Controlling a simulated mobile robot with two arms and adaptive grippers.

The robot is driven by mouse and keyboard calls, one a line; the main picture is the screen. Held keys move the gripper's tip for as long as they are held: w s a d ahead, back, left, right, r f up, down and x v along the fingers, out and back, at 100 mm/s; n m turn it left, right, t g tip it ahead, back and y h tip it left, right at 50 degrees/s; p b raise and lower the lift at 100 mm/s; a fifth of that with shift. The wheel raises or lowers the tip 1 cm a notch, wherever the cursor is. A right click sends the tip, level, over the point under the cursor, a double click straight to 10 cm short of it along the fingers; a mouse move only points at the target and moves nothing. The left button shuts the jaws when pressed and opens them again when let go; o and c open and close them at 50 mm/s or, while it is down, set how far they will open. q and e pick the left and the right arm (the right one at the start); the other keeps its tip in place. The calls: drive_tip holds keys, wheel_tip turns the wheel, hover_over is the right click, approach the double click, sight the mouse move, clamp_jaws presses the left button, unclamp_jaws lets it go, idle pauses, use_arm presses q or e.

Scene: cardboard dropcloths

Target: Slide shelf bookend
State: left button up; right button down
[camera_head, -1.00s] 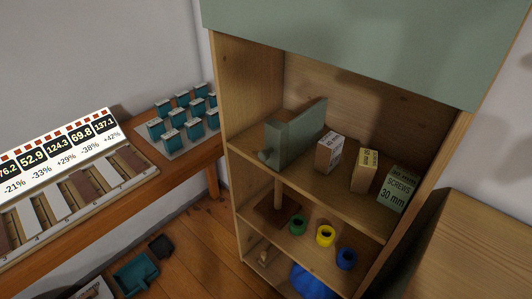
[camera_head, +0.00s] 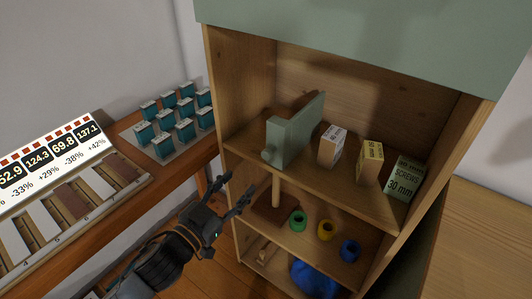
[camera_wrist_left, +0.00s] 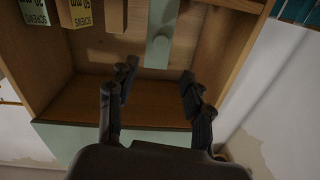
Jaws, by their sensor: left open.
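The green-grey bookend (camera_head: 295,135) stands upright on the upper shelf (camera_head: 255,140), near its left side, with a round knob at its front lower edge. Three small boxes stand to its right: a white-faced box (camera_head: 332,146), a yellow-faced box (camera_head: 370,160) and a green screws box (camera_head: 405,179). My left gripper (camera_head: 238,187) is open and empty, in front of the cabinet, lower than the bookend and apart from it. In the left wrist view, the bookend (camera_wrist_left: 162,30) appears beyond my open fingers (camera_wrist_left: 158,82). My right gripper is not in view.
The lower shelf holds green (camera_head: 298,221), yellow (camera_head: 326,230) and blue (camera_head: 350,250) rings and a wooden post. A blue object (camera_head: 313,279) lies below. A bench with teal boxes (camera_head: 175,120) stands left of the cabinet. The cabinet's left side wall (camera_head: 222,85) bounds the shelf.

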sight(265, 156)
use_arm(q)
drive_tip(key=p+x, duration=0.1)
drive_tip(key=x, duration=1.2)
drive_tip(key=shift+w+d, duration=0.1)
drive_tip(key=shift+w, duration=0.15)
clamp_jaws()
